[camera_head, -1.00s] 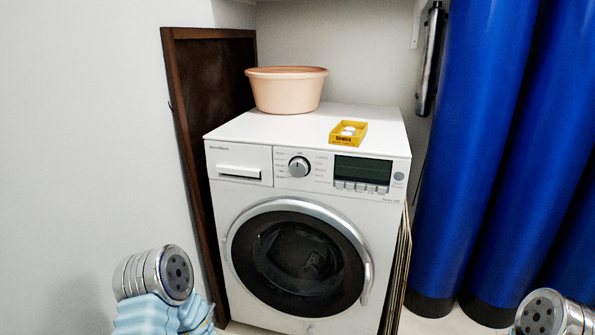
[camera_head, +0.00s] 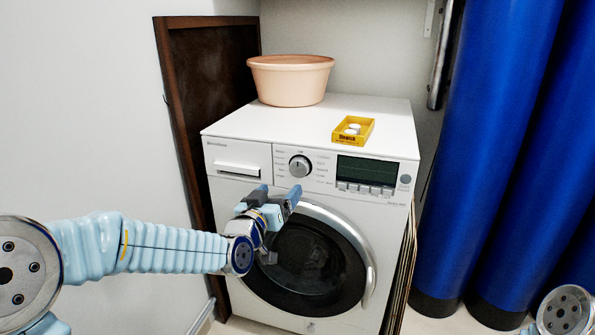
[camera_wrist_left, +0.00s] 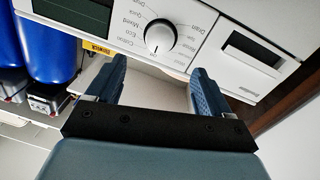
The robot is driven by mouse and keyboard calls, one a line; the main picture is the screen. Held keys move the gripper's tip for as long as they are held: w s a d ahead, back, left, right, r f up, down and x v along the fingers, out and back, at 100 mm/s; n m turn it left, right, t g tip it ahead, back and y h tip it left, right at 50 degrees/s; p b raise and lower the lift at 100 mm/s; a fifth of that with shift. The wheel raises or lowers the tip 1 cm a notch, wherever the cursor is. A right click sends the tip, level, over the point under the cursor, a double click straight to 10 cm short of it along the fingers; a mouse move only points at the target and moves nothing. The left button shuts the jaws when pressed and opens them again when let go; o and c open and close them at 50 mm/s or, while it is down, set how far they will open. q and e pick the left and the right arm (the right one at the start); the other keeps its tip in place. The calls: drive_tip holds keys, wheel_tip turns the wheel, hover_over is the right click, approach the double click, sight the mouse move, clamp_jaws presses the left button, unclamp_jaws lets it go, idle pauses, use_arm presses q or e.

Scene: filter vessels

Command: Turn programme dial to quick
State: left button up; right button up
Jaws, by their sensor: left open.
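The programme dial (camera_head: 300,166) is a round silver knob on the white washing machine's (camera_head: 225,190) front panel. It also shows in the left wrist view (camera_wrist_left: 160,35), upside down, with printed programme names around it. In the left wrist view the dial sits beyond the gap between the fingers (camera_wrist_left: 158,76), not touched. My right gripper is out of view.
A detergent drawer (camera_head: 238,170) is left of the dial and a dark display (camera_head: 366,170) right of it. A peach tub (camera_head: 290,82) and a yellow box (camera_head: 353,131) stand on top. Blue cylinders (camera_head: 500,150) stand at right, a brown board (camera_head: 190,100) at left.

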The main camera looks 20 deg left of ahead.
sight(298, 171)
use_arm(q)
drive_tip(key=w, duration=0.3)
drive_tip(key=w+p, duration=0.1)
drive_tip(key=w, duration=0.3)
drive_tip(key=w+d+p, duration=0.1)
drive_tip(key=w, duration=0.3)
drive_tip(key=shift+d+f, duration=0.1)
drive_tip(key=shift+c, duration=0.2)
drive_tip(key=c, duration=1)
